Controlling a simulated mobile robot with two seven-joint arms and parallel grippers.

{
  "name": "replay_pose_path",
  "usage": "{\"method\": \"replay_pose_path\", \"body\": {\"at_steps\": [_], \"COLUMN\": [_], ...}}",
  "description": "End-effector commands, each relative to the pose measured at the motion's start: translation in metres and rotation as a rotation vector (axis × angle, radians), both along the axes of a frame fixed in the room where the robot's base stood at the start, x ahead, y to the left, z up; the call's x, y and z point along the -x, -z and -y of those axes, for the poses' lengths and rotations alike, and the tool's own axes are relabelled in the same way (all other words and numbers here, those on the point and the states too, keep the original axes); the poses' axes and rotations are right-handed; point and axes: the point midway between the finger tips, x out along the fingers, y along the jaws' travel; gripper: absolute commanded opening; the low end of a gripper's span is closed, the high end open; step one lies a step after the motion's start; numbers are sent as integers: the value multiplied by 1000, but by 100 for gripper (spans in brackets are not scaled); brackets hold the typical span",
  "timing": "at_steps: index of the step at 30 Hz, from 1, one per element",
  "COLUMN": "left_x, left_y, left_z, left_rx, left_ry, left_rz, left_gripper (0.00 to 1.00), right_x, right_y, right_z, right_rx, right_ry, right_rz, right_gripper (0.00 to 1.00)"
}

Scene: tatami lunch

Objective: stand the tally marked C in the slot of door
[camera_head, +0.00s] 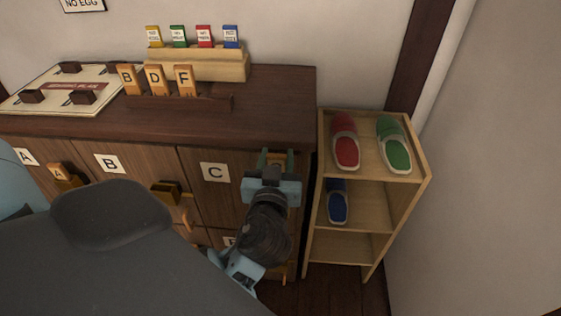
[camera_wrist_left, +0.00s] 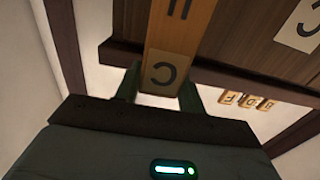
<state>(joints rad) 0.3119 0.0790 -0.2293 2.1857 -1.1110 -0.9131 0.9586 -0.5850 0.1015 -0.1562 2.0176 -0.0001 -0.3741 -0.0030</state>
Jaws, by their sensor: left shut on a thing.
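My left gripper (camera_head: 276,162) is at the right end of the cabinet front, right of the door plate marked C (camera_head: 215,172). In the left wrist view, the gripper (camera_wrist_left: 160,88) is shut on the tally marked C (camera_wrist_left: 165,70), a light wooden strip whose letter looks upside down there. In the head view only a bit of wood shows between the fingers. The slot of door C is not clearly visible; my gripper and arm cover that area. Whether the tally touches a slot, I cannot tell. My right gripper is not in view.
Tallies B, D and F (camera_head: 157,79) stand in a dark rack (camera_head: 190,102) on the cabinet top. Tally A (camera_head: 62,173) is at door A. Door B has a dark holder (camera_head: 165,190). A shoe shelf (camera_head: 420,172) stands close at the right, with several slippers.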

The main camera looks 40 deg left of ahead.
Motion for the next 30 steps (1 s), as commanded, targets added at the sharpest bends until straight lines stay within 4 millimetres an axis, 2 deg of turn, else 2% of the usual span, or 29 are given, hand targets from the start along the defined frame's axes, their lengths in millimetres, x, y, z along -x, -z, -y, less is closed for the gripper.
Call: {"method": "replay_pose_path", "body": {"at_steps": [5, 18, 30], "left_x": [0, 0, 0], "left_y": [2, 23, 22], "left_z": [0, 0, 0], "left_rx": [-1, -3, -1], "left_ry": [1, 1, 1], "left_rz": [-1, -2, 0], "left_gripper": [14, 14, 14], "right_x": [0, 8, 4], "right_y": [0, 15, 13], "right_z": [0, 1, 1], "right_rx": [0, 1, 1], "right_ry": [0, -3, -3], "right_rz": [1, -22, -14], "right_gripper": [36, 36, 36]}}
